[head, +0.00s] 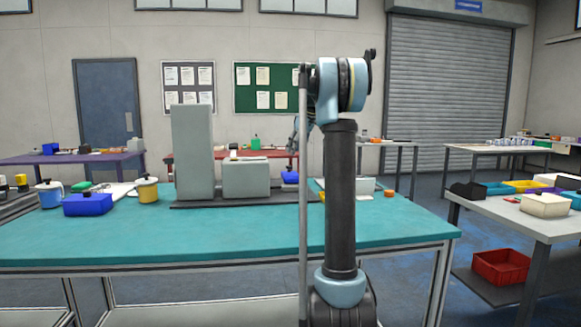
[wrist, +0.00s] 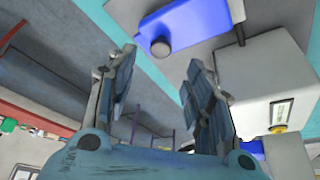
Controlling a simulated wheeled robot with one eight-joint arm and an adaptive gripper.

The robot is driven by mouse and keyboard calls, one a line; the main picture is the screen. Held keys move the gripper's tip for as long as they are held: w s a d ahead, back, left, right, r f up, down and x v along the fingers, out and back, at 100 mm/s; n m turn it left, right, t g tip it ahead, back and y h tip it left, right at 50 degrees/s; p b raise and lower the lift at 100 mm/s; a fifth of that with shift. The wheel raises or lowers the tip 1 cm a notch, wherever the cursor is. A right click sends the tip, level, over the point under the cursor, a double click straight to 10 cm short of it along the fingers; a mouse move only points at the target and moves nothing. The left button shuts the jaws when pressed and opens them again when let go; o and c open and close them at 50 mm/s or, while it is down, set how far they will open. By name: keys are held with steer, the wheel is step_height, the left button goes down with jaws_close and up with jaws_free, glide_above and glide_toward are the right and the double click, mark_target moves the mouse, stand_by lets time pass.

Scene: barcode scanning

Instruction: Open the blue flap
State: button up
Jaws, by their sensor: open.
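A blue block-like part with a round knob (wrist: 185,25) shows at the top of the wrist view, on a grey surface beside a teal strip. I cannot tell whether it is a flap. In the head view a small blue part (head: 290,178) sits right of the light grey box on the dark base. My gripper (wrist: 160,75) is open and empty, its two fingers apart and clear of the blue part. In the head view my gripper (head: 295,133) is small, above the back of the table and partly behind my arm.
The teal table (head: 230,235) has a clear front half. A tall grey column (head: 193,152) and a light grey box (head: 246,178) stand on the dark base (head: 215,203). A blue box (head: 88,205) and a yellow-white pot (head: 147,190) stand at the left.

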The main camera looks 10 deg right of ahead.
mark_target(290, 173)
steer(key=x, duration=0.8)
steer(key=shift+d, duration=0.1)
jaws_close()
